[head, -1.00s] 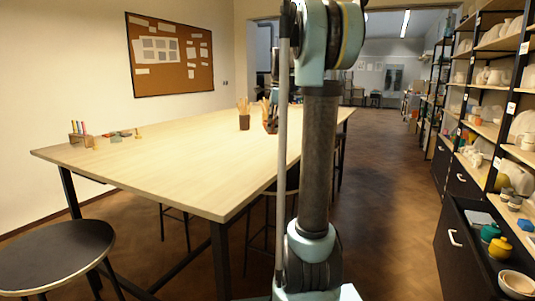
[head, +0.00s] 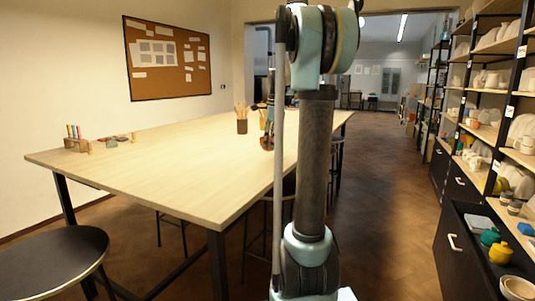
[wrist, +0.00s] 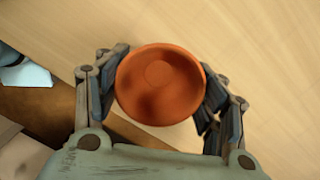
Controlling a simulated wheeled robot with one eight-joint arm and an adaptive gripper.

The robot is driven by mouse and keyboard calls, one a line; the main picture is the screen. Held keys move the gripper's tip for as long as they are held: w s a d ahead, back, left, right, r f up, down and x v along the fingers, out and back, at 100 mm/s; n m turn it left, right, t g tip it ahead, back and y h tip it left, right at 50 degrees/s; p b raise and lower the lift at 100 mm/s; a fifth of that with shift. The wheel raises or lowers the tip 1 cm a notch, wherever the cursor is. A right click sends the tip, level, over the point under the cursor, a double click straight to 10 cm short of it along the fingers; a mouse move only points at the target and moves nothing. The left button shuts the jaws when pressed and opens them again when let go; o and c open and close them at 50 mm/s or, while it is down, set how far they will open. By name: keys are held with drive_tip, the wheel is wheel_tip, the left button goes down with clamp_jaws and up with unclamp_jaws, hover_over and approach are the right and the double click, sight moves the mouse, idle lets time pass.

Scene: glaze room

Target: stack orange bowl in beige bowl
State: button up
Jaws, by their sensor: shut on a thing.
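The orange bowl (wrist: 160,85) is held between the two fingers of my gripper (wrist: 163,92) in the wrist view. Its round open side faces the camera, and pale wood shows beneath it. In the head view my gripper is small and partly hidden behind my arm, with a bit of the orange bowl (head: 267,143) showing over the tabletop. A pale beige bowl (head: 519,287) sits in the open drawer at the lower right, cut by the picture's edge. My gripper is far from it.
The long wooden table (head: 150,170) holds a brush pot (head: 242,122) and small glaze items. A black stool (head: 50,268) stands at front left. The open drawer (head: 458,240) also holds a yellow jar (head: 500,252) and a teal jar (head: 490,236). The floor between table and shelves is clear.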

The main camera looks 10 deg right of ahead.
drive_tip(key=shift+f, duration=1.9)
drive_tip(key=shift+f, duration=0.15)
drive_tip(key=o, duration=1.2)
drive_tip(key=shift+c, duration=0.2)
